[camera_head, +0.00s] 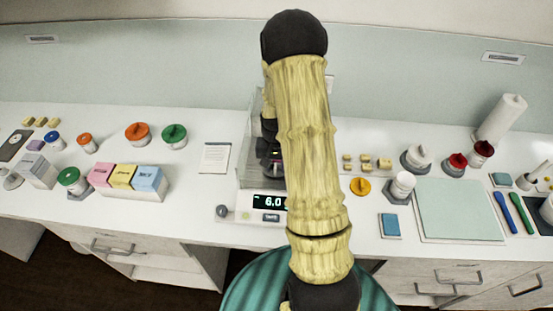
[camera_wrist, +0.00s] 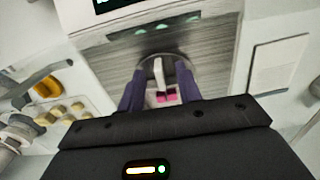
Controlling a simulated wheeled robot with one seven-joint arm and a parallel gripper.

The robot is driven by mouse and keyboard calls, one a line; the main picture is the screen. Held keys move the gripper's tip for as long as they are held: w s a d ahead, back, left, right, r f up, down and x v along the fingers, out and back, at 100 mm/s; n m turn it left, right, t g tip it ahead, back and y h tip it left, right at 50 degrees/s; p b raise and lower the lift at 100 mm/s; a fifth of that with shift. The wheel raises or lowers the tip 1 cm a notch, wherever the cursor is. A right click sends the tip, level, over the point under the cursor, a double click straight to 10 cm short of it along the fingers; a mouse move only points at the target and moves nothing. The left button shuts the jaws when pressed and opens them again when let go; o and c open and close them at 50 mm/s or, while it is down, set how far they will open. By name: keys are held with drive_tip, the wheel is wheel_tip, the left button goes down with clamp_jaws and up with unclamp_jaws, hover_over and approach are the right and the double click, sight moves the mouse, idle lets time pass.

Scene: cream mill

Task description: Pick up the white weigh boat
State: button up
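My gripper (camera_wrist: 160,90) is over the metal pan of a balance in the wrist view. Its two purple fingers stand apart, so it looks open. Between them is a narrow white upright piece (camera_wrist: 158,72), with small pink pieces (camera_wrist: 165,96) at its near end. The white piece may be part of the weigh boat, but I cannot tell its full shape. I see a gap on either side of it. The round dark pan (camera_wrist: 178,62) lies beyond and below. In the head view my arm hides most of the pan and what is on it.
The balance (camera_head: 250,205) reads about 6.0, partly covered. Its glass walls stand close around my gripper. Small yellow blocks (camera_head: 366,160) and a yellow disc (camera_head: 360,187) lie to the right. Boxes (camera_head: 122,177) and lidded jars (camera_head: 137,134) stand left.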

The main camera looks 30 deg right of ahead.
drive_tip(key=shift+f, duration=0.2)
idle(0.4)
clamp_jaws()
drive_tip(key=shift+r, duration=0.1)
wheel_tip(320, 180, up, 10)
drive_tip(key=b, duration=0.2)
drive_tip(key=shift+b, duration=0.4)
idle(0.4)
